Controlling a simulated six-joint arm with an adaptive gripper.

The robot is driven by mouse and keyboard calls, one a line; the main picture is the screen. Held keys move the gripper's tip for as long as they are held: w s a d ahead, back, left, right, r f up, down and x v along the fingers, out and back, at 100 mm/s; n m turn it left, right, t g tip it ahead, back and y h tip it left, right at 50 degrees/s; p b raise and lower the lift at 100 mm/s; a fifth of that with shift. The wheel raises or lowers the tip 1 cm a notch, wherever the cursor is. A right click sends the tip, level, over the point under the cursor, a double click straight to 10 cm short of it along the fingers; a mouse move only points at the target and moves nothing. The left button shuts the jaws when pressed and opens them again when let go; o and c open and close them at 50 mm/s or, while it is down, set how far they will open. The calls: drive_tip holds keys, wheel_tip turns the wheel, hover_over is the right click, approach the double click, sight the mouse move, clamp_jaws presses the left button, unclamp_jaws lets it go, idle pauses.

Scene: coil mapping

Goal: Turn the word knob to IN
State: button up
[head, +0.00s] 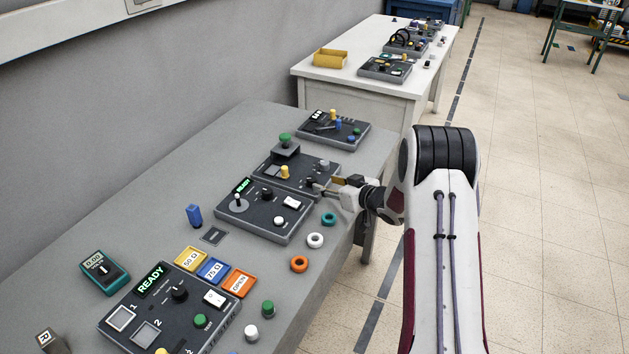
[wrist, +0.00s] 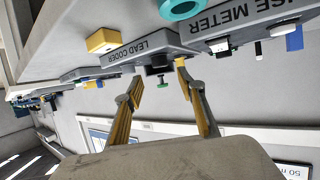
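My gripper (head: 322,187) is at the right edge of a middle dark panel (head: 265,168) in the head view. In the wrist view, my gripper (wrist: 159,76) is open, its two yellow-lined fingers apart with nothing held. A dark knob (wrist: 158,73) shows between the fingertips; I cannot tell whether either finger touches it. It stands out from a panel marked LEAD CODER (wrist: 138,48), whose lettering appears upside down. No WORD or IN marking is readable, so I cannot confirm which knob is the word knob or where it points. In the head view, my fingers partly cover that area.
A READY panel (head: 243,222) with a joystick, knob and switch lies just nearer. Another switch panel (head: 350,143) lies beyond. A grey wall runs along the left.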

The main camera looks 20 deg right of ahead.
sight(314, 180)
drive_tip(key=shift+x, duration=3.9)
drive_tip(key=c, duration=1.1)
